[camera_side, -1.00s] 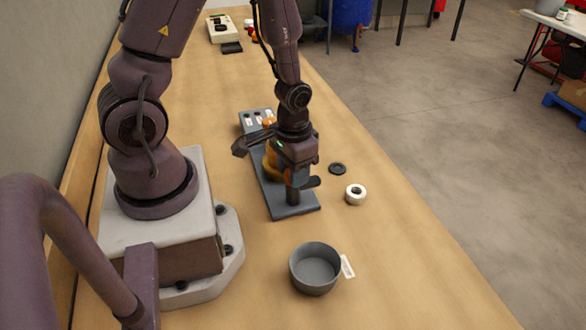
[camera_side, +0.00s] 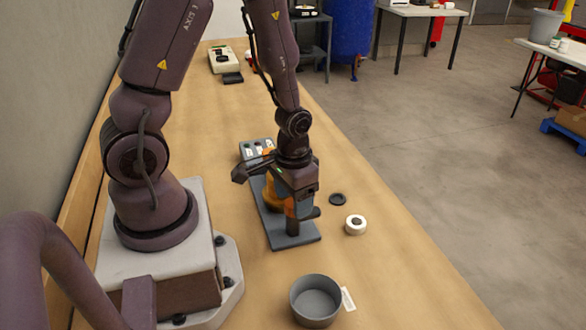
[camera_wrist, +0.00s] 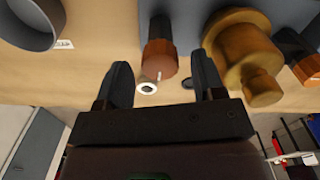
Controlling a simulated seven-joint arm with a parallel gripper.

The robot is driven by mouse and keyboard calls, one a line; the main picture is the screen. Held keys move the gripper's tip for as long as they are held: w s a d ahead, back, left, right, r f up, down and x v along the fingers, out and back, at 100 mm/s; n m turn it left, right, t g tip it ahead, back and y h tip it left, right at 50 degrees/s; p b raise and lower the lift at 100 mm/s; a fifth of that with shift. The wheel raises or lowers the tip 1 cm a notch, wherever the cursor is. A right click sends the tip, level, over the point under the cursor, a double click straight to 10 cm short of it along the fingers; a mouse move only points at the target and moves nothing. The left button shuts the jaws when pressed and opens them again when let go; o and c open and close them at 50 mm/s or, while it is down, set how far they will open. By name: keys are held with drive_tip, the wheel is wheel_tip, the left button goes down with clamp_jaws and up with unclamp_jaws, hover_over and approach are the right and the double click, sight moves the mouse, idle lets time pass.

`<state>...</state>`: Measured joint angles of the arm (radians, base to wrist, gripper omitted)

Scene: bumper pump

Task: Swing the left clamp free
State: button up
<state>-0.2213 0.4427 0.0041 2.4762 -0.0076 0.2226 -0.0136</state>
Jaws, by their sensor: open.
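In the wrist view a clamp (camera_wrist: 159,60) with an orange-brown end and a dark stem stands left of the brass-coloured pump body (camera_wrist: 243,52). My gripper (camera_wrist: 161,72) is open, with one finger on either side of that orange end. I see a gap on both sides and cannot tell whether either finger touches it. Part of a second clamp (camera_wrist: 305,66) shows at the right edge. In the side view my gripper (camera_side: 302,205) is low over the near end of the grey base plate (camera_side: 292,241). It partly hides the near clamp (camera_side: 291,221) and the orange-yellow body (camera_side: 271,190).
A grey bowl (camera_side: 316,301) stands nearer the camera, with a white tag beside it. A white ring (camera_side: 355,225) and a dark ring (camera_side: 338,199) lie right of the plate. A grey box with labels (camera_side: 257,149) is at its far end. Bare table lies to the right.

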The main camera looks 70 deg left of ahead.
wheel_tip(320, 180, up, 12)
idle(0.4)
drive_tip(key=shift+f, duration=0.1)
drive_tip(key=s+d+r+m+t, duration=0.1)
drive_tip(key=s+d+r+t, duration=0.1)
drive_tip(key=r, duration=0.5)
drive_tip(key=s+d+r+m+t, duration=0.1)
drive_tip(key=s+d+r+t, duration=0.1)
drive_tip(key=r, duration=0.5)
drive_tip(key=shift+s+d+m+t, duration=0.2)
drive_tip(key=shift+d+m+t, duration=0.2)
drive_tip(key=shift+d+t, duration=0.4)
drive_tip(key=shift+a, duration=0.1)
